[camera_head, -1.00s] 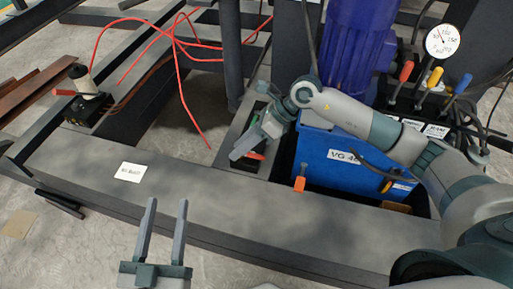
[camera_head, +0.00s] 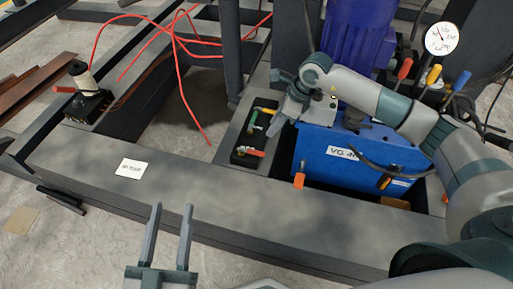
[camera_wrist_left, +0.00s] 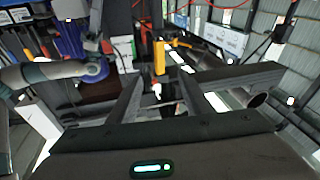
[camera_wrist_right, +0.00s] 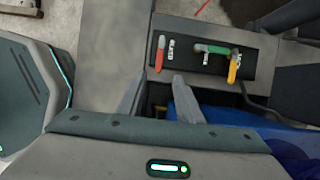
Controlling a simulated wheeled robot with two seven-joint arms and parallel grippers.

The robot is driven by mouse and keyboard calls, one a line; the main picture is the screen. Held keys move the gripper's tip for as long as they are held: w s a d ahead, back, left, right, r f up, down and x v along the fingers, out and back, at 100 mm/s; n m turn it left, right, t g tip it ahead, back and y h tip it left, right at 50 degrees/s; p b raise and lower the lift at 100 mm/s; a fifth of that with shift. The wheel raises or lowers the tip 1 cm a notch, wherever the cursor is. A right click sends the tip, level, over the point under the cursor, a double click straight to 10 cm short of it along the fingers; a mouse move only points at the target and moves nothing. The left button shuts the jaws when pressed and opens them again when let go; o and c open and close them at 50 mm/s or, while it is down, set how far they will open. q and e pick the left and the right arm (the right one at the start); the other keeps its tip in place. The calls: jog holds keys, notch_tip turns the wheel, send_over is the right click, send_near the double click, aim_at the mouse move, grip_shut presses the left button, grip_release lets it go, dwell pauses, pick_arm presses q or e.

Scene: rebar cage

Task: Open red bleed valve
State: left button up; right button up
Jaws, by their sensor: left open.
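The red bleed valve handle (camera_head: 250,152) is on the near end of a black valve panel (camera_head: 234,160), beside green (camera_head: 251,121) and yellow (camera_head: 266,110) handles. In the right wrist view the red handle (camera_wrist_right: 160,53) points toward my gripper, at the panel's left end. My right gripper (camera_head: 275,127) is over the panel's right edge. Its two fingers (camera_wrist_right: 158,80) are apart and empty, with the red handle just beyond their tips; contact is not visible. My left gripper (camera_head: 171,208) is open and empty in front of the beam, away from the valves.
A blue box (camera_head: 330,165) stands right of the panel, with an orange-handled lever (camera_head: 299,181) at its front. A pressure gauge (camera_head: 440,40) is at upper right. Red hose (camera_head: 176,60) lies behind the left frame. The wide grey beam (camera_head: 200,200) is clear except for a small label.

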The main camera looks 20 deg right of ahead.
aim_at(254, 152)
jog(key=b+x, duration=0.2)
jog(key=x, duration=1.2)
jog(key=shift+a, duration=0.15)
pick_arm(q)
jog(key=s+a+r+t+h, duration=0.1)
jog(key=s+r+t, duration=0.2)
jog(key=r+t, duration=0.2)
jog(key=shift+r+h+b, duration=0.3)
jog(key=shift+r+b, duration=0.05)
jog(key=shift+r, duration=1.15)
pick_arm(e)
jog(key=shift+x, duration=0.85)
jog(key=shift+c, duration=0.6)
grip_shut()
